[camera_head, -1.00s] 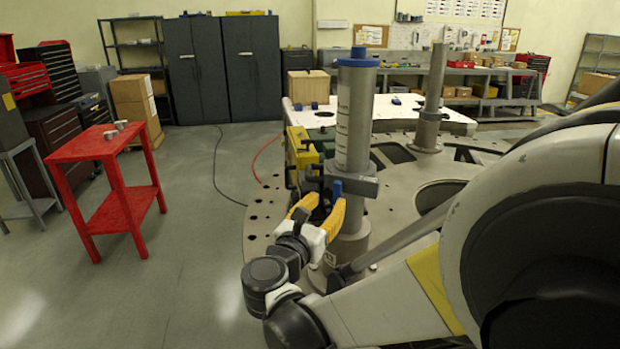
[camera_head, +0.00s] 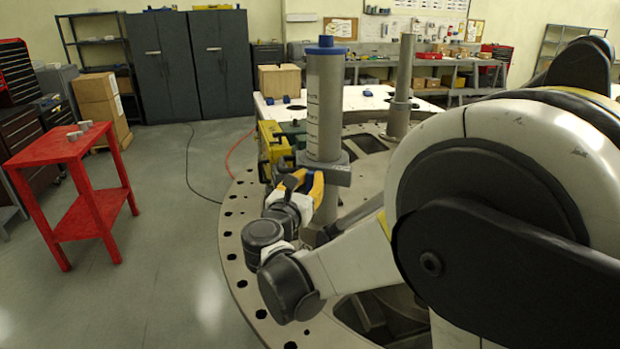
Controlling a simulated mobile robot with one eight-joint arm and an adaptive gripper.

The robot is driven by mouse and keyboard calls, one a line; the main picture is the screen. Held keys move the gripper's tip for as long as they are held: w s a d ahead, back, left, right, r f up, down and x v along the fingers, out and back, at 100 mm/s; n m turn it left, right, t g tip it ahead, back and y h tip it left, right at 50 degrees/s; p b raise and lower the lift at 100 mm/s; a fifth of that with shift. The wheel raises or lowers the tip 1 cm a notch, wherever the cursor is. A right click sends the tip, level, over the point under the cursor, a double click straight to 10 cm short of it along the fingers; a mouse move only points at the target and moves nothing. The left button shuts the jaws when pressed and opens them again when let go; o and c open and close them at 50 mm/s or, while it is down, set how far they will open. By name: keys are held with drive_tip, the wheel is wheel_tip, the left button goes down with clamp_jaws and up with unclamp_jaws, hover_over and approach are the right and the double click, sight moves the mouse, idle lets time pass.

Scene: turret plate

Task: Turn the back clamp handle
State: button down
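My gripper (camera_head: 308,178), with yellow fingers, is at the near side of the upright grey post (camera_head: 325,115) with the blue cap. Its fingertips are just below and left of the grey clamp block (camera_head: 338,173) on that post. A small blue piece shows between the fingers, perhaps a clamp handle; it is mostly hidden. I cannot tell whether the fingers touch it or are closed on it. A second, thinner grey post (camera_head: 404,75) stands farther back on the plate. Which handle is the back one is not clear.
The round turret plate (camera_head: 240,235) with holes lies under the posts. A yellow and green unit (camera_head: 272,145) stands close left of the near post. A red table (camera_head: 60,150) stands at left, with clear floor between. My arm covers the right side.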

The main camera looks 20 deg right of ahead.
idle(0.4)
drive_tip(key=m, duration=0.4)
drive_tip(key=shift+s+d+f+m+b, duration=0.1)
drive_tip(key=shift+s+d+m+b, duration=0.1)
drive_tip(key=shift+d+m+b, duration=0.15)
drive_tip(key=shift+s+d+f+m+b, duration=0.1)
drive_tip(key=shift+f+m+b, duration=0.15)
drive_tip(key=shift+m, duration=1.95)
drive_tip(key=shift+s+d+f+m+b, duration=0.15)
drive_tip(key=shift+m+b, duration=0.25)
drive_tip(key=shift+m, duration=1.85)
drive_tip(key=shift+d+f+m+b, duration=0.1)
drive_tip(key=shift+f+m+b, duration=0.2)
drive_tip(key=shift+m, duration=1.9)
drive_tip(key=c, duration=1.4)
unclamp_jaws()
